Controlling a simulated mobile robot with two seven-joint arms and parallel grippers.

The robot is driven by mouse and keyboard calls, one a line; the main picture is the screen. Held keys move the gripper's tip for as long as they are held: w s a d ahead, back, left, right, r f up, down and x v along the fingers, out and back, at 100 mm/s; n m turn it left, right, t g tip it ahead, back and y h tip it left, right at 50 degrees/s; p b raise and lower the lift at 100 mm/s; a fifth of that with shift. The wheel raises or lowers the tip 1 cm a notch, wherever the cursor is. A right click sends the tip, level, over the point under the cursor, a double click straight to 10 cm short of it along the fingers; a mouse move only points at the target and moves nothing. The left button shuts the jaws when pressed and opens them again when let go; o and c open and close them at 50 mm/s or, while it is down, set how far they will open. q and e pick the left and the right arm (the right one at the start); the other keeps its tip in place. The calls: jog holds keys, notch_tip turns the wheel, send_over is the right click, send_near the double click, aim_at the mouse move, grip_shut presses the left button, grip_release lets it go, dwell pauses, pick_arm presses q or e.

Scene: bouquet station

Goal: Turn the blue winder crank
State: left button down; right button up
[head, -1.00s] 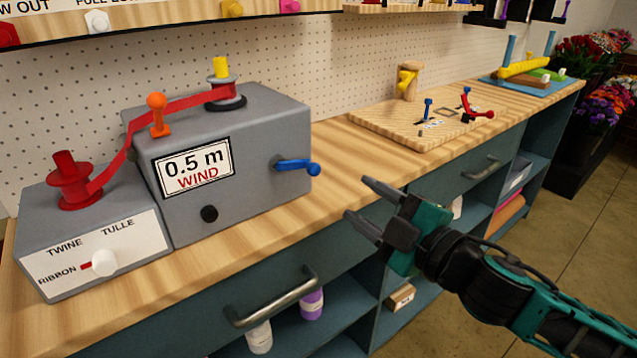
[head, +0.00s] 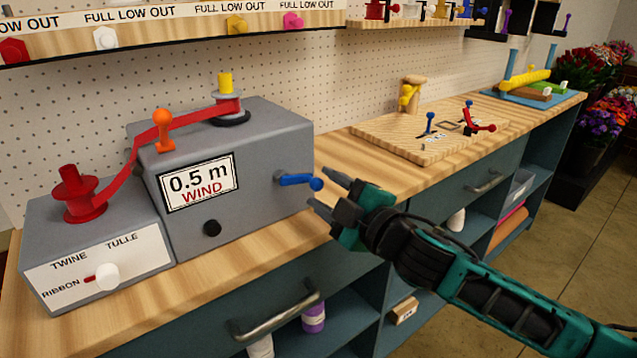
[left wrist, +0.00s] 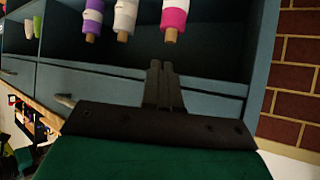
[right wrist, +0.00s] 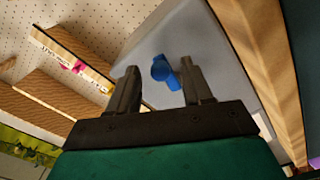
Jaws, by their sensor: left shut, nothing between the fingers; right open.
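The blue winder crank (head: 298,181) sticks out from the right side of the grey winder box (head: 235,222), its round knob pointing right. The box's label reads "0.5 m WIND". My right gripper (head: 322,188) is open, its fingertips close to the crank's knob. In the right wrist view the crank (right wrist: 165,72) shows between and beyond the two open fingers (right wrist: 160,84), nearer the right finger; I cannot tell if they touch. My left gripper (left wrist: 160,68) is shut and empty in the left wrist view, facing shelves; it is not in the head view.
A red ribbon (head: 190,122) runs from the red spool (head: 78,195) past an orange post (head: 163,128) to a spool on the box. A selector knob (head: 107,276) points at RIBBON. A wooden board (head: 390,140) with small levers lies farther right. Bench between is clear.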

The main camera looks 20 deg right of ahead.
aim_at(299, 181)
jog(key=shift+x, duration=1.4)
grip_shut()
